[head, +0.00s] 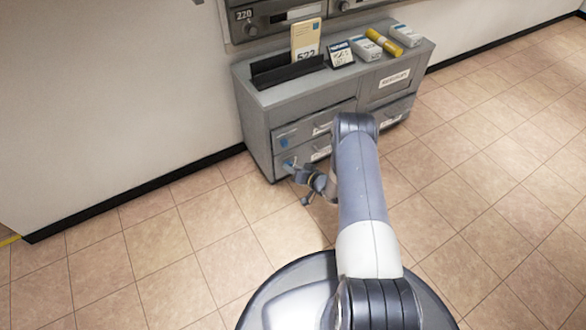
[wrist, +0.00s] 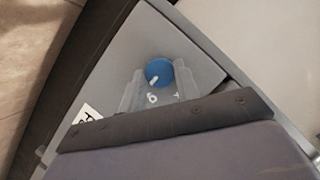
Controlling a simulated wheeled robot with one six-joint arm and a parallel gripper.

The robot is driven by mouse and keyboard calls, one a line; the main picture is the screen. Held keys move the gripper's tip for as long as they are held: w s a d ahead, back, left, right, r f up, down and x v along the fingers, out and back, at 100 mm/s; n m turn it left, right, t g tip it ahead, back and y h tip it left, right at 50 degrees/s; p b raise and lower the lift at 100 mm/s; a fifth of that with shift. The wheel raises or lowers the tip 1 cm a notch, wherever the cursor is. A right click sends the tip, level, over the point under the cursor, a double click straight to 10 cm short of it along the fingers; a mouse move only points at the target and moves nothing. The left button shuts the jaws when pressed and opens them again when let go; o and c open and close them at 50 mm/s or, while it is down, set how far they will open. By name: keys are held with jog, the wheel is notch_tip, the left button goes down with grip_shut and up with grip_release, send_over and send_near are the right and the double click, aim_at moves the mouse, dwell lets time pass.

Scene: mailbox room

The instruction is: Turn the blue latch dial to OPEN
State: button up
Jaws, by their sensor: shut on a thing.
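The blue latch dial (wrist: 159,72) is on a grey drawer front, with a short pale pointer mark on its face. My gripper (wrist: 157,86) has its two pale fingers on either side of the dial, shut on it. Small white marks show on the panel beside the dial, too blurred to read surely. In the head view my gripper (head: 294,168) is at the left end of the lower drawer of the grey cabinet (head: 258,125), where a blue dial (head: 287,163) partly shows. Another blue dial (head: 284,142) is on the drawer above.
On the cabinet top are a black rack (head: 285,71) with a yellow card (head: 306,40), a small sign (head: 340,55), white boxes (head: 405,35) and a yellow roll (head: 383,42). Mailboxes (head: 275,20) hang above. The tiled floor (head: 150,245) to the left is clear.

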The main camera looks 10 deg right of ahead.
dwell(0.3)
jog(key=o, duration=1)
jog(key=shift+c, duration=0.2)
jog(key=p+v, duration=0.4)
jog(key=v, duration=0.6)
jog(key=shift+s+d+r, duration=0.15)
jog(key=shift+s+d, duration=0.1)
jog(key=b+x, duration=0.4)
jog(key=x, duration=0.6)
jog(key=shift+w+a, duration=0.25)
jog(key=shift+w, duration=0.05)
